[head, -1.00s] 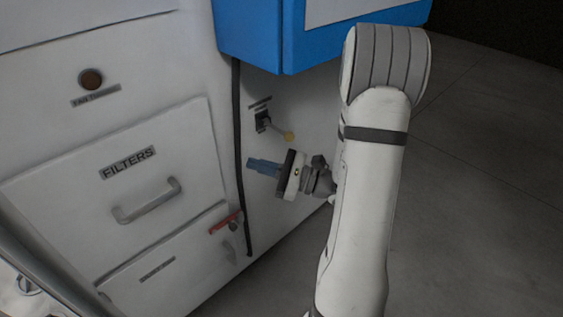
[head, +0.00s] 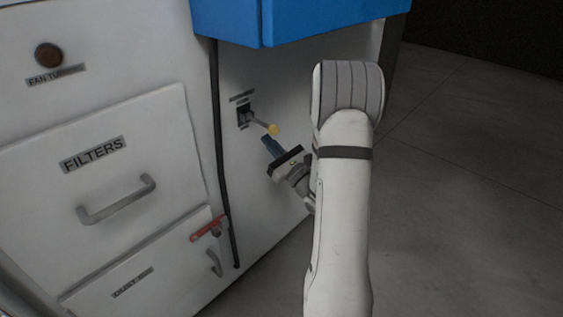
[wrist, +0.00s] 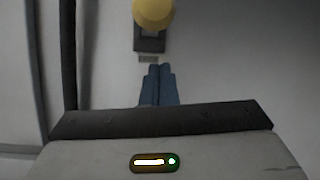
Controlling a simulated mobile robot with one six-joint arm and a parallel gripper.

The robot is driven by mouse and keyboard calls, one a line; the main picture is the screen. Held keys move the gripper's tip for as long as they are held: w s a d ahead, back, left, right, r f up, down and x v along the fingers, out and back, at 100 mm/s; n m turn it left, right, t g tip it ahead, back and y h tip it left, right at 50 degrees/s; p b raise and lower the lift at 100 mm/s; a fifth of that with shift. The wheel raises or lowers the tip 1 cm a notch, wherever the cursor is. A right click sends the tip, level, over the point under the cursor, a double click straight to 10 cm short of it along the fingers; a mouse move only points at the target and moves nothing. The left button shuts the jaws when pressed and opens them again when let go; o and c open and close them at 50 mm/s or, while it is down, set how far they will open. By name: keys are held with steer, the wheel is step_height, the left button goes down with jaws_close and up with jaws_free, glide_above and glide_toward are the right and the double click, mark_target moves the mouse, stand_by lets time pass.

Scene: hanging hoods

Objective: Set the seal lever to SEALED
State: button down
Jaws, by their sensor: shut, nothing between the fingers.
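The lever (head: 259,123) sticks out from a dark slot on the white side panel and ends in a yellow knob (head: 273,129). Small labels sit above and below the slot, too small to read. In the wrist view the yellow knob (wrist: 153,12) is at the top edge, in front of the dark lever plate (wrist: 149,43). My gripper (head: 266,141) has blue fingers, closed together and empty. It is just below the knob in the head view, and its fingertips (wrist: 160,68) point up toward the lever plate in the wrist view. No contact with the knob is visible.
A red-handled latch (head: 208,228) is on the lower drawer's edge. The FILTERS drawer (head: 150,150) has a grey handle. A blue hood body (head: 310,20) overhangs above. Open floor lies right.

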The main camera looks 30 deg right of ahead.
steer(key=shift+s+d+r+b, duration=0.15)
steer(key=shift+s+r+b, duration=0.2)
steer(key=shift+s+r, duration=1.05)
